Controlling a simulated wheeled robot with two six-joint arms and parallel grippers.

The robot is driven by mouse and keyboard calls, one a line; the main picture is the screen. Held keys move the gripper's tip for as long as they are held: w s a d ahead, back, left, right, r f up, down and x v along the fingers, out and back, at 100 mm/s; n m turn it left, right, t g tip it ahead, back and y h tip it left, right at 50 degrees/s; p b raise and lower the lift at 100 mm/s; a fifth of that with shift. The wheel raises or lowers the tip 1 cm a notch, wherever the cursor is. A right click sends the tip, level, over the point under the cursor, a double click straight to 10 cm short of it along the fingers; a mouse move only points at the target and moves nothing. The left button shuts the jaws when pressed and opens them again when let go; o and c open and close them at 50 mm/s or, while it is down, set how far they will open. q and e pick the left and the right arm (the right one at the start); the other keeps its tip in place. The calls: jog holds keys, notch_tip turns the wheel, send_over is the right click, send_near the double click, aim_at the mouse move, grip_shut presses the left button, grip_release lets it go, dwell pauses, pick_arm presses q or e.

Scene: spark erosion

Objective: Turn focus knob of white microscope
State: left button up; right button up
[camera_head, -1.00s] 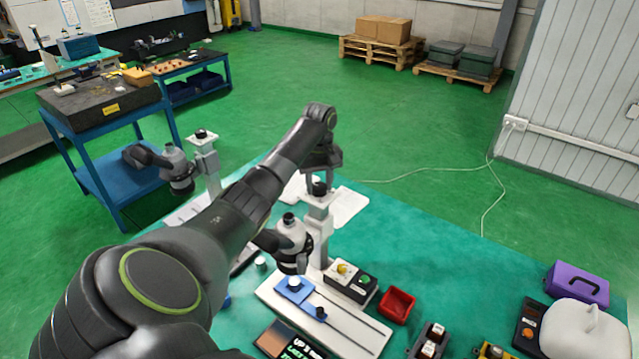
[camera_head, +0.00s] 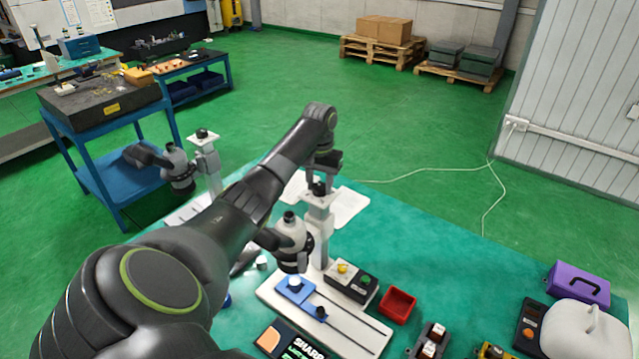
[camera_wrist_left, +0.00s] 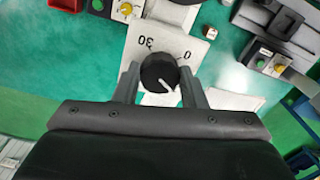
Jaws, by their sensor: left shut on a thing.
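The white microscope (camera_head: 318,228) stands upright on the green table. Its black focus knob (camera_head: 319,188) is on top of the column. In the left wrist view the knob (camera_wrist_left: 158,70) sits on a white plate (camera_wrist_left: 146,44) marked 0 and 30, and its white pointer line faces the lower right of the picture. My left gripper (camera_head: 320,178) is over the column top. In the left wrist view its two fingers (camera_wrist_left: 159,78) are shut on the knob, one on each side. My right gripper is not in view.
A second similar microscope (camera_head: 206,165) stands to the left, beyond my arm. A button box (camera_head: 351,282) and a red tray (camera_head: 397,304) are near the base. A purple box (camera_head: 577,287) lies at far right. White sheets (camera_head: 349,207) lie behind the column.

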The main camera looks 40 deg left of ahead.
pick_arm(q)
jog(key=shift+r, duration=0.15)
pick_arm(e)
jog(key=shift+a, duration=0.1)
pick_arm(q)
jog(key=o, duration=0.6)
jog(key=shift+w, duration=0.1)
jog(key=o, duration=0.4)
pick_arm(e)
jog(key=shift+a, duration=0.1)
